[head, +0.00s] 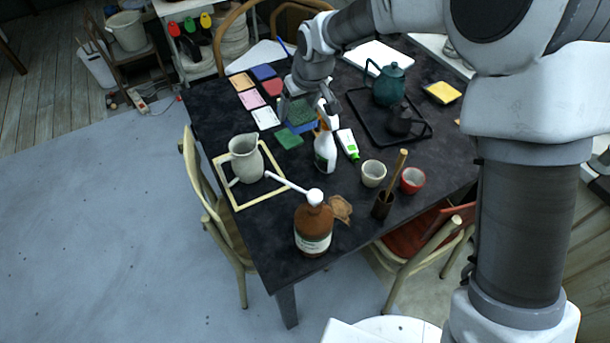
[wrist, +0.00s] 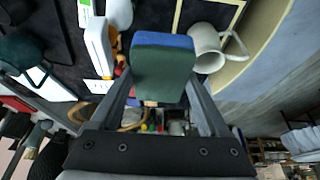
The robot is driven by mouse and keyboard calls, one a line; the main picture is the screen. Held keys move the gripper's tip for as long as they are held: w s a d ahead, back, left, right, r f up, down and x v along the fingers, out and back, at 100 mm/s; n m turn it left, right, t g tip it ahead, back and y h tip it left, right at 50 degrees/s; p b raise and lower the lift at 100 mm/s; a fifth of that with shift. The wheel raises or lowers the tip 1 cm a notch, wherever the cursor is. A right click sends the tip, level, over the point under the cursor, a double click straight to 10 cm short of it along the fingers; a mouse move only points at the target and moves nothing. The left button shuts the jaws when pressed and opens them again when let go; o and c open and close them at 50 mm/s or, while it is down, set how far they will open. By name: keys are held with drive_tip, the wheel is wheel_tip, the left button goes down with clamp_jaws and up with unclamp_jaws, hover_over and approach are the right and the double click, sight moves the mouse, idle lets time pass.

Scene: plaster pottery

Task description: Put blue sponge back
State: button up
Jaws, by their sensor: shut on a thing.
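My gripper (head: 299,104) is above the back middle of the dark table, pointing down. It is shut on a block with a broad green face and a blue edge, which I take to be the blue sponge (head: 300,113). In the wrist view the sponge (wrist: 163,76) sits between the two fingers, its blue part (wrist: 163,40) along the top. A blue patch shows just below it in the head view; I cannot tell whether it is part of the sponge or a separate piece.
Flat coloured pieces (head: 251,99) lie left of the gripper, and a green one (head: 289,138) in front. A white spray bottle (head: 325,150) stands close by. A black tray (head: 424,134) with a teal teapot (head: 388,84) is right. A pitcher (head: 246,158) stands front left.

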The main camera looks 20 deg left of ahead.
wheel_tip(320, 180, down, 24)
drive_tip(key=b, duration=1.3)
drive_tip(key=shift+w+r+b, duration=0.1)
drive_tip(key=shift+r+b, duration=0.15)
drive_tip(key=shift+b, duration=0.15)
drive_tip(key=shift+f, duration=0.2)
drive_tip(key=o, duration=1)
drive_tip(key=shift+o, duration=0.2)
drive_tip(key=shift+r, duration=0.1)
